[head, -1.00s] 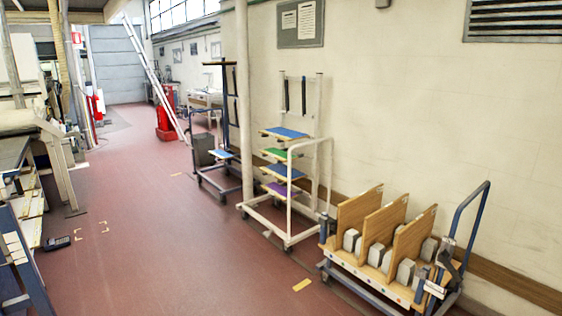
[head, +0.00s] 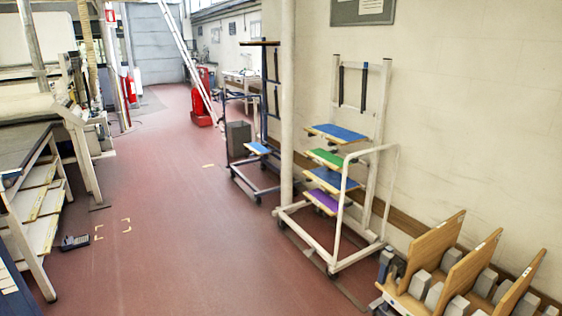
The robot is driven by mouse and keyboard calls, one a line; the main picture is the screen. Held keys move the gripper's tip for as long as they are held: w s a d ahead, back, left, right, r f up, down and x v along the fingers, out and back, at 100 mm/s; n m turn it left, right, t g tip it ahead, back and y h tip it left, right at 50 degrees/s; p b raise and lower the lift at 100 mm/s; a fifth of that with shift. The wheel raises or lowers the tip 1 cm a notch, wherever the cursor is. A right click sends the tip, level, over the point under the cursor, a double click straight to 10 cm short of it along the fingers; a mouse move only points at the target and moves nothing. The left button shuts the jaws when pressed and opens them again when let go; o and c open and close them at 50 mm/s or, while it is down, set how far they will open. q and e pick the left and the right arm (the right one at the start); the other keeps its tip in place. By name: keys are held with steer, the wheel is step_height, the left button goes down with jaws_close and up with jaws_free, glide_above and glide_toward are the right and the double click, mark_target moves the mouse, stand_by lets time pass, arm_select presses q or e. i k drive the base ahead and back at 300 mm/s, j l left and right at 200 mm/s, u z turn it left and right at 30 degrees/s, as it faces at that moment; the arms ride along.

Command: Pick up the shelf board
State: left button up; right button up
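Several flat boards with coloured tops lie on a white wheeled rack (head: 377,262) right of the middle. They are a blue board (head: 337,133) on top, a green board (head: 325,158) below it, a second blue board (head: 333,180), and a purple board (head: 322,201) lowest. Another small blue board (head: 258,148) is on a dark trolley (head: 241,183) farther back. I cannot tell which one is the shelf board. Neither of my grippers is in view.
A low cart with upright wooden panels (head: 431,251) stands at the lower right, cut by the frame. A workbench (head: 48,250) lines the left side. A dark device (head: 75,242) lies on the floor. A white post (head: 287,95) stands by the rack. The red aisle is clear.

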mark_target(342, 136)
steer(key=i, duration=1.95)
